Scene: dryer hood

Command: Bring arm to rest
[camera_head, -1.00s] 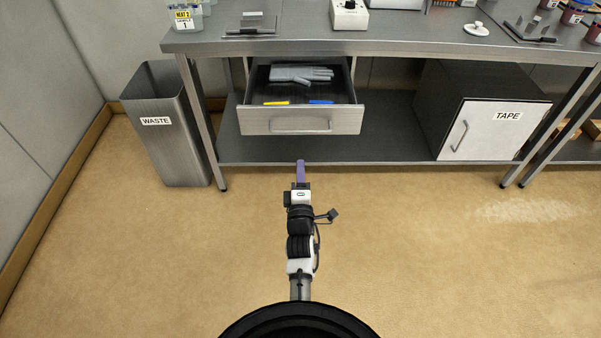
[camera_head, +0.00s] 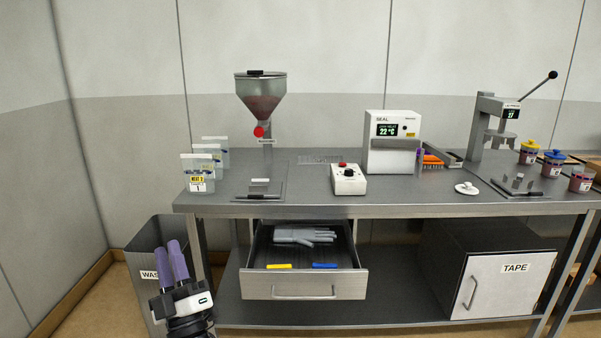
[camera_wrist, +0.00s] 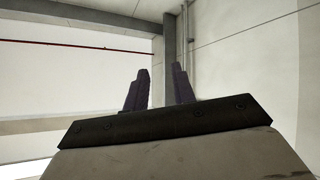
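My gripper (camera_head: 174,263) is at the lower left of the head view, in front of the waste bin, with its purple fingers pointing up. The two fingers stand apart with nothing between them. In the wrist view my gripper (camera_wrist: 160,88) also shows a gap between the fingertips. Behind them are only walls and a ceiling, with no object close by. The rest of my arm is mostly below the head view's edge.
The drawer (camera_head: 303,283) is pulled out under the bench (camera_head: 400,205), holding a grey glove (camera_head: 303,236) and yellow and blue items. A waste bin (camera_head: 145,248) stands left of the bench. A box labelled TAPE (camera_head: 512,285) sits on the lower shelf.

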